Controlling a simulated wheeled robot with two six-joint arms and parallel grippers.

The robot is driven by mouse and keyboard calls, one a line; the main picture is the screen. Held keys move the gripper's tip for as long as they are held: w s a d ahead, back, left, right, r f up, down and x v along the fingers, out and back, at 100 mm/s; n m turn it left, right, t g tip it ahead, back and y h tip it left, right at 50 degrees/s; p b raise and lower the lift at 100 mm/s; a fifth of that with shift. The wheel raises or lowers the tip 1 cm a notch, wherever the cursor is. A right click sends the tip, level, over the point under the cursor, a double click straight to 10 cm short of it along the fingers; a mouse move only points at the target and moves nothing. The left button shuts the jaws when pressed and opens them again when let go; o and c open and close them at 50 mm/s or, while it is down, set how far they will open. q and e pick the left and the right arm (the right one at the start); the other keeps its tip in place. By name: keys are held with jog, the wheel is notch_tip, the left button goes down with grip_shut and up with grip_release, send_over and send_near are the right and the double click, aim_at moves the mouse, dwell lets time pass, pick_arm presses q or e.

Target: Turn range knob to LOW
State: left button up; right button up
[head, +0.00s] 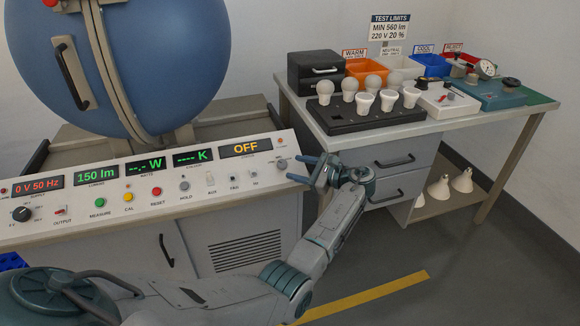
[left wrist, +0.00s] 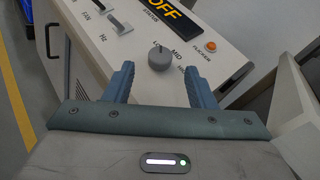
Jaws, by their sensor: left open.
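The range knob (head: 282,164) is a small grey round knob at the right end of the sloped control panel. In the left wrist view the range knob (left wrist: 160,58) shows larger, with the MID label to its right and the other labels partly hidden. A pale mark is at its upper edge; I cannot tell its exact setting. My left gripper (head: 297,168) is open just in front of the knob. In the left wrist view the left gripper (left wrist: 158,70) has its two blue fingers apart, with the knob between and slightly beyond their tips. My right gripper is not seen.
The status display (head: 246,148) reads OFF. An orange flicker lamp (left wrist: 210,46) sits right of the knob. Small toggle switches (head: 210,180) line the panel left of it. A bulb table (head: 390,135) stands to the right, with a floor gap between.

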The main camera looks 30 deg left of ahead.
pick_arm(q)
jog(key=d+r, duration=0.1)
jog(key=d, duration=0.5)
jog(key=shift+d, duration=0.4)
jog(key=shift+w, duration=0.1)
